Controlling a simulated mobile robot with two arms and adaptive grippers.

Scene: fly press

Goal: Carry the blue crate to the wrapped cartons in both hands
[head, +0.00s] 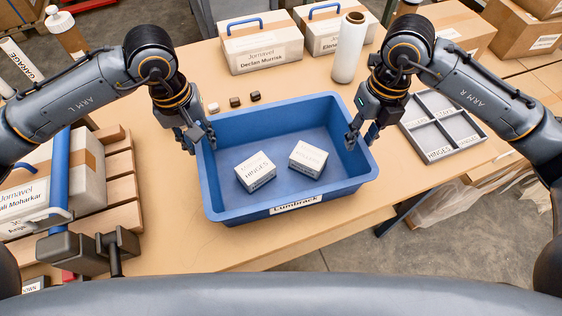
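The blue crate (291,197) sits level over the wooden table in the middle of the head view, marked "Lumbrack" on its front. Two small white boxes lie inside: one marked HINGES (255,172) and one to its right (308,160). My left gripper (199,136) is at the crate's left rim. My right gripper (361,135) is at its right rim. Fingers appear on both sides of each wall; whether they are closed on it is unclear. Brown cartons stand at the top right (455,27); I cannot tell whether they are wrapped.
Two white cases (262,46) with blue handles and a white roll (349,48) stand behind the crate. A grey divided tray (441,124) lies to the right. Cartons (85,170) rest on wooden slats at left. Small dark blocks (235,102) lie behind the crate. The table front is bare.

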